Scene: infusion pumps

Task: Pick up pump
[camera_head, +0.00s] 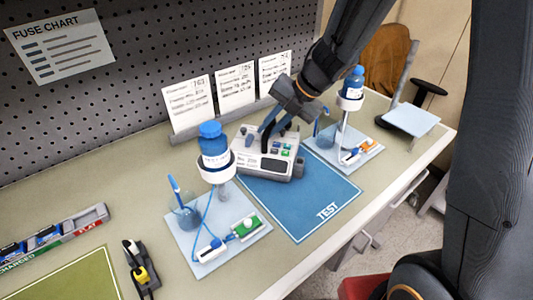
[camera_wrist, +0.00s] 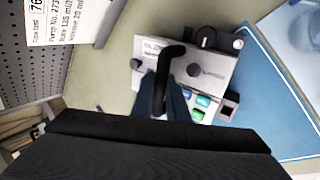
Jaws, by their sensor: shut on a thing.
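The pump (camera_head: 262,162) is a white and grey box with a small screen, coloured buttons and a dark handle on top. It sits at the back left of the blue TEST mat (camera_head: 310,205), partly over the bench. My gripper (camera_head: 278,128) reaches down from above and is shut on the pump's handle. In the wrist view the pump (camera_wrist: 205,75) lies below my fingers, with the black handle (camera_wrist: 167,62) between the blue fingertips. The far side of the pump is hidden. I cannot tell whether its base is touching the mat.
A stand with a blue-capped bottle (camera_head: 213,150) is at the pump's front left; another bottle stand (camera_head: 350,95) is close on its right. Printed cards (camera_head: 236,87) lean at the back. A black and yellow tool (camera_head: 139,272) lies front left. The mat's front part is clear.

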